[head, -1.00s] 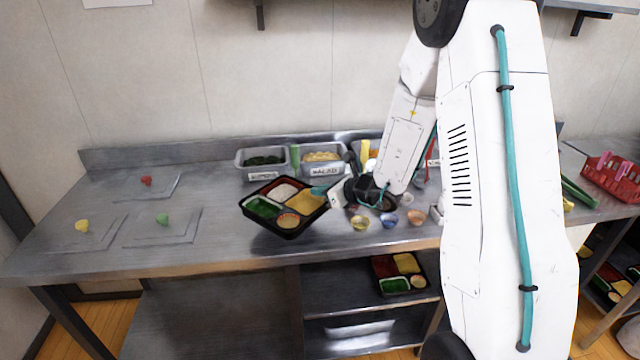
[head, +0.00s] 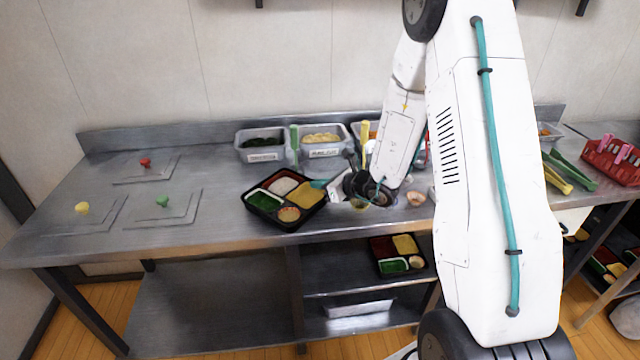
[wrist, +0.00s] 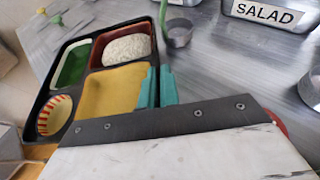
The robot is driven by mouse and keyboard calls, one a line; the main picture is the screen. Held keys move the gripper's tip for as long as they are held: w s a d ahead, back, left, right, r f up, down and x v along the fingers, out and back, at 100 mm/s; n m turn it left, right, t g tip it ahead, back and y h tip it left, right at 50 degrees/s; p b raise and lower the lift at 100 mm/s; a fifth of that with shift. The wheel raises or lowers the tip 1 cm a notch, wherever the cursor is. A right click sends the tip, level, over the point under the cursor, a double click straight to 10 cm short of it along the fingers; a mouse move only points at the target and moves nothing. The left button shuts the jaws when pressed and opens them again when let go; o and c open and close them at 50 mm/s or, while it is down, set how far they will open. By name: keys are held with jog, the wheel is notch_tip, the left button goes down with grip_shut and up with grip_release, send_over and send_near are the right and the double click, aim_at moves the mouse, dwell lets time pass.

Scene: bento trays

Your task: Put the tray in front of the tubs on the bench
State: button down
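The black tray (head: 262,221) is near the bench's front edge, in front of the tubs. Its compartments hold green, red, white and yellow fillings and a striped cup. In the wrist view the tray (wrist: 66,141) fills the left side. My gripper (head: 321,184) is at the tray's right side. In the wrist view its teal fingers (wrist: 157,88) are close together, shut on the tray's right wall. I cannot tell whether the tray touches the bench. Grey tubs with labels (head: 262,157) (head: 323,153) stand along the back of the bench (head: 215,222); my arm hides part of the row.
Flat lids with red (head: 145,162), yellow (head: 82,208) and green (head: 162,201) knobs lie left of the tray. A small bowl (head: 415,198) is right of my gripper. Another filled tray (head: 398,268) sits on the shelf below. A red crate (head: 612,160) is far right.

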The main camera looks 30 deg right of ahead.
jog(key=shift+f, duration=0.5)
jog(key=c, duration=1.6)
grip_release()
jog(key=shift+o, duration=0.2)
